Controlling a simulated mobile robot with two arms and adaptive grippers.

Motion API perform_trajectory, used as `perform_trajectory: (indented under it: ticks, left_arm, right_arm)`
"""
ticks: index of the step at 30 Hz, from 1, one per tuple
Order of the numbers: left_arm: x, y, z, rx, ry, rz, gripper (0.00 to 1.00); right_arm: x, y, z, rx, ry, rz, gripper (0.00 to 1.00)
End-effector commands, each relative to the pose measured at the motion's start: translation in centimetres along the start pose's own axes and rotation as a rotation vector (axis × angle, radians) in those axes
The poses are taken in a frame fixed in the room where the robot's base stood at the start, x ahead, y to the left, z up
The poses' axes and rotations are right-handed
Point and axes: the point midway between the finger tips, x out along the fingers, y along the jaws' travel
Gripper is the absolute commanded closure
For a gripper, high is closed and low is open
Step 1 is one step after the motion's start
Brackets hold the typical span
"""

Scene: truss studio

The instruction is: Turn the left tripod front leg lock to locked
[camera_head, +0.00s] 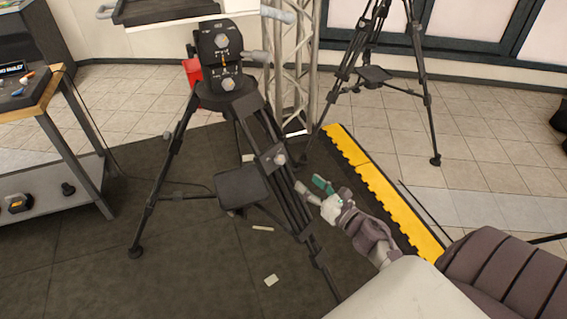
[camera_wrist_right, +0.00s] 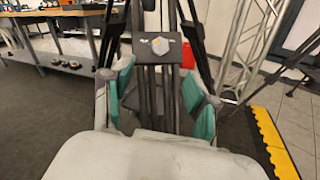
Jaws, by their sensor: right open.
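The left tripod (camera_head: 222,97) stands on the dark mat with its legs spread. Its front leg (camera_head: 299,211) runs down toward me, and the leg lock (camera_head: 280,158) shows as a pale knob on a dark clamp. In the right wrist view the lock (camera_wrist_right: 160,47) faces me, above and between the fingertips. My right gripper (camera_head: 309,184) is open, just right of and below the lock in the head view. In the wrist view its teal-padded fingers (camera_wrist_right: 158,82) stand on either side of the leg's tubes. I cannot tell whether they touch. The lock's setting is too small to read.
A second tripod (camera_head: 372,74) stands behind at the right. A metal truss (camera_head: 289,75) rises behind the left tripod. A yellow ramp edge (camera_head: 385,190) borders the mat on the right. A workbench (camera_head: 55,90) stands at the left. The mat's front left is mostly clear.

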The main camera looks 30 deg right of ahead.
Motion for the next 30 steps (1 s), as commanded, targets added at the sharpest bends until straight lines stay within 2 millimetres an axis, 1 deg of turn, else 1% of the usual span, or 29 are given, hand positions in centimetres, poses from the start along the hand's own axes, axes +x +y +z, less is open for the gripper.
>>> perform_trajectory:
  ticks: [1, 9, 12, 15, 18, 21, 30]
  left_arm:
    - [-0.1, 0.0, 0.1, 0.000, -0.002, 0.000, 0.60]
    - [0.0, -0.1, -0.1, 0.000, 0.001, -0.001, 0.60]
    - [0.1, -0.1, -0.2, 0.000, 0.004, -0.002, 0.60]
    - [0.3, -0.2, -0.3, 0.000, 0.005, -0.003, 0.60]
    - [0.4, -0.3, -0.4, -0.001, 0.006, -0.004, 0.60]
    - [0.4, -0.5, -0.4, -0.001, 0.007, -0.006, 0.60]
    - [0.4, -0.5, -0.4, -0.002, 0.007, -0.006, 0.60]
  right_arm:
    - [1.1, 0.0, 0.3, -0.001, -0.003, 0.001, 0.41]
    - [7.0, -0.1, 0.2, 0.002, -0.003, -0.001, 0.41]
    - [8.8, -0.1, 0.1, 0.004, -0.002, -0.001, 0.41]
    - [10.2, -0.1, 0.0, 0.005, -0.001, -0.001, 0.41]
    - [11.2, -0.1, 0.0, 0.005, 0.000, -0.002, 0.41]
    - [11.7, -0.1, 0.0, 0.005, 0.001, -0.002, 0.41]
    - [11.8, -0.1, 0.0, 0.005, 0.001, -0.002, 0.41]
